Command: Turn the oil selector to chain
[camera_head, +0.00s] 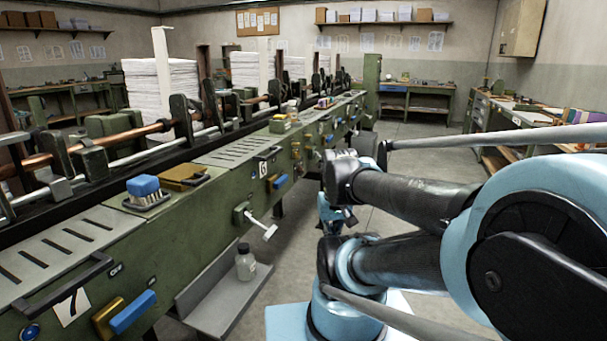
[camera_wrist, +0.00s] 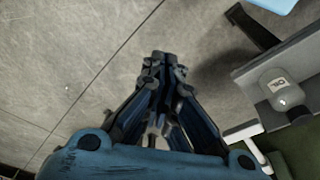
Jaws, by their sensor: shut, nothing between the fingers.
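On the front of the green machine (camera_head: 160,225), a pale T-shaped lever (camera_head: 262,225) sticks out of a green block and slants down to the right. It may be the oil selector; I cannot read any marking beside it. My gripper (camera_wrist: 162,58) is shut and empty, pointing down over the grey floor in the wrist view.
A small bottle (camera_head: 246,262) stands on a grey shelf (camera_head: 222,300) below the lever; the bottle also shows in the wrist view (camera_wrist: 284,92). Blue handles (camera_head: 133,312) jut from the machine's front. A blue-topped brush (camera_head: 145,188) lies on top. The aisle floor (camera_head: 420,132) is clear.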

